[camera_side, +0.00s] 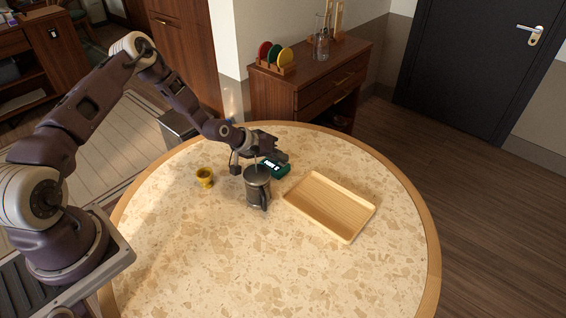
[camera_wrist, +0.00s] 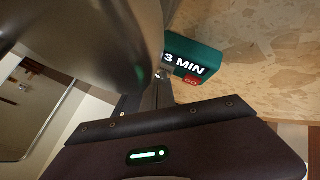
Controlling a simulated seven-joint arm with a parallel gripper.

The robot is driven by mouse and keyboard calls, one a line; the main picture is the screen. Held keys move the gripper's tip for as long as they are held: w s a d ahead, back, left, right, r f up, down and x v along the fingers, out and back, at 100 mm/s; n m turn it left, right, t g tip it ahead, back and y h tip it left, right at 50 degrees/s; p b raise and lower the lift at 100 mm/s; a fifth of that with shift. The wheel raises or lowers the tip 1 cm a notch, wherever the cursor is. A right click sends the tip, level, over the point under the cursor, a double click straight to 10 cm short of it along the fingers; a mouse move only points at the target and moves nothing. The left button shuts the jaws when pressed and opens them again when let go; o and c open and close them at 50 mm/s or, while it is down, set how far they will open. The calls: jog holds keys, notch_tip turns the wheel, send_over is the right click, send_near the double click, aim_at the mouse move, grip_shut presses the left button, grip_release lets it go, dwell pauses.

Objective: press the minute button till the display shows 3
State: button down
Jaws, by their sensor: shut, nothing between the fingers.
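A small green timer (camera_side: 274,168) stands on the round table behind a dark metal press pot. In the wrist view the timer (camera_wrist: 197,54) shows "3 MIN" in white letters, with a red button (camera_wrist: 192,80) at its lower edge. My gripper (camera_side: 283,157) is shut and empty, close by the timer; it also shows in the wrist view (camera_wrist: 160,78), with its fingertips at the timer's left edge. I cannot tell whether the tips touch it. The minute button cannot be made out.
The press pot (camera_side: 257,187) stands just in front of the timer and fills the upper left of the wrist view (camera_wrist: 80,40). A yellow egg cup (camera_side: 205,177) stands to the left. A wooden tray (camera_side: 330,205) lies to the right. The table's front (camera_side: 260,270) is clear.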

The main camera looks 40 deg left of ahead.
aim_at(280, 164)
jog(key=shift+r, duration=0.1)
dwell(0.3)
jog(key=shift+r, duration=0.65)
jog(key=shift+r, duration=2.55)
